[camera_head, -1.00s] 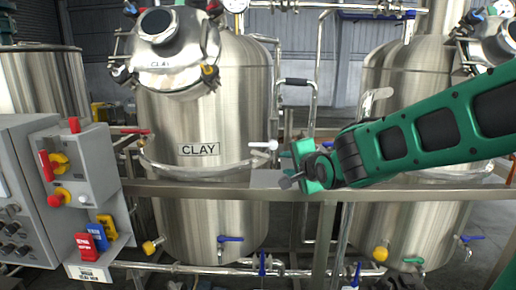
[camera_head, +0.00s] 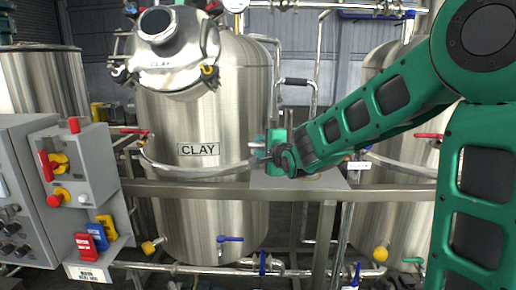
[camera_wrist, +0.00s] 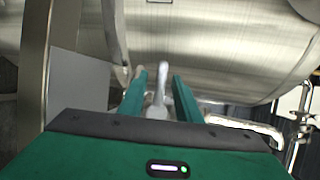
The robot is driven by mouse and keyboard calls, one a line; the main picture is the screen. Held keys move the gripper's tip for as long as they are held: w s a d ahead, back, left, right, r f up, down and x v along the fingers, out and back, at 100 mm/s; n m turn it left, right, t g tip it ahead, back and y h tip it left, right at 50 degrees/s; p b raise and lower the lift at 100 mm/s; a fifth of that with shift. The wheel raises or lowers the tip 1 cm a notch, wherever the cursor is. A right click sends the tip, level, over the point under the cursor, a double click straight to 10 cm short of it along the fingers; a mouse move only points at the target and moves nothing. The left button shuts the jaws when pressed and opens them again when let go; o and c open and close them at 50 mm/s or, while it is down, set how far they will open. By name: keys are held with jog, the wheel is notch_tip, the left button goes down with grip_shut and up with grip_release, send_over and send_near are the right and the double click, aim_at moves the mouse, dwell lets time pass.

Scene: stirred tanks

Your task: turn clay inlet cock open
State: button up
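The steel tank labelled CLAY (camera_head: 200,205) stands left of centre in the head view. A pale lever handle (camera_head: 256,144), which looks like the inlet cock's, is at its right side above the rail. My gripper (camera_head: 272,146) is at this lever and hides most of it and the cock body. In the wrist view the pale lever (camera_wrist: 159,84) stands between the two green fingers of my gripper (camera_wrist: 160,82). Gaps show on both sides, so the fingers are open around it. The lever's base is hidden by my gripper.
A steel rail (camera_head: 170,189) runs across in front of the tanks, with a grey plate (camera_head: 300,182) below my gripper. A control box (camera_head: 80,170) with switches stands at left. A red-handled valve (camera_head: 130,131) is left of the tank. A second tank (camera_head: 385,215) stands at right.

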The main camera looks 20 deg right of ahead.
jog(key=shift+w+f, duration=0.1)
jog(key=shift+w, duration=0.7)
grip_shut()
jog(key=shift+d, duration=0.1)
jog(key=shift+f+n+g, duration=0.3)
jog(key=shift+n, duration=0.1)
jog(key=shift+s+f+n+g+h, duration=0.1)
jog(key=shift+f+n+g+h, duration=0.5)
jog(key=shift+n, duration=0.5)
jog(key=shift+s+d+f+n+g+h, duration=0.1)
jog(key=shift+d+f+n+g+h, duration=0.15)
jog(key=shift+f+n+h, duration=0.6)
jog(key=shift+s+d+f+n+g+h, duration=0.15)
jog(key=shift+d+n+g+h, duration=0.15)
jog(key=shift+n, duration=0.45)
